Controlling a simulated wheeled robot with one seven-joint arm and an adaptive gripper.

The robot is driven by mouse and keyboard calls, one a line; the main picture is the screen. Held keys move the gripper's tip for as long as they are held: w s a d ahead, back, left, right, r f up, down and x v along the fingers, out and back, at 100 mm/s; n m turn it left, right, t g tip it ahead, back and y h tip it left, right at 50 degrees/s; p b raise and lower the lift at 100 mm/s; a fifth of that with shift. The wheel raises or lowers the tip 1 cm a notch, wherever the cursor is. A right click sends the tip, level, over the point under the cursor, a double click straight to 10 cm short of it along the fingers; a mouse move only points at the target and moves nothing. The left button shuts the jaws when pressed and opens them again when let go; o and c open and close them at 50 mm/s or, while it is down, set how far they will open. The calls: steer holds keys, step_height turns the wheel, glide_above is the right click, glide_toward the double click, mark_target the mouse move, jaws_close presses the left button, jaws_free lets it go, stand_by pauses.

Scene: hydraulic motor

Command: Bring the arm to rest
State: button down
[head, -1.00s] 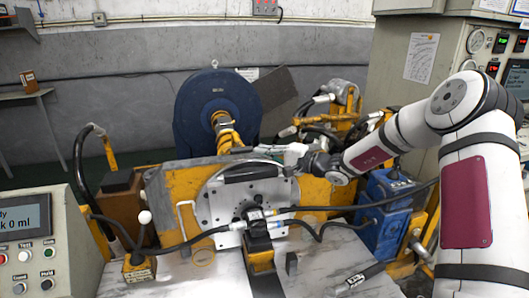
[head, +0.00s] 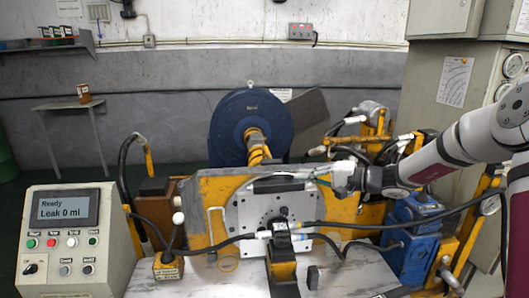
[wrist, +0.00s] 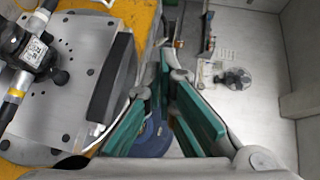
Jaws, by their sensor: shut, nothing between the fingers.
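My gripper (head: 322,172) is at the upper right of the round metal plate on the motor test stand, at the end of my white arm. Its green-padded fingers show in the wrist view (wrist: 166,78), with nothing held between them. In the wrist view the grey plate (wrist: 60,105) with its dark bar (wrist: 110,80) lies to the left of the fingers, apart from them. The plate also shows in the head view (head: 245,215), with a black fitting and hoses (head: 283,240) at its front.
A blue disc-shaped housing (head: 232,125) stands behind the yellow stand (head: 190,215). A blue block (head: 418,235) and hoses lie at the right. A control box (head: 75,245) reading "Ready, Leak 0 ml" is at the left. A grey cabinet (head: 425,100) stands behind my arm.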

steer(key=s+a+r+n+g+h, duration=0.2)
steer(key=s+a+n+g+h, duration=0.15)
steer(key=s, duration=0.75)
steer(key=s+a+r+n+g+h, duration=0.2)
steer(key=s+a+g+h, duration=0.15)
steer(key=s, duration=0.65)
steer(key=s+d+r+t+h, duration=0.1)
steer(key=s+d+h, duration=0.2)
steer(key=s, duration=0.7)
steer(key=s+d+r+t+h, duration=0.1)
steer(key=s+d, duration=0.4)
steer(key=s, duration=0.5)
steer(key=shift+s+d+r+t+h, duration=0.35)
steer(key=shift+t+h, duration=0.25)
steer(key=shift+h, duration=0.6)
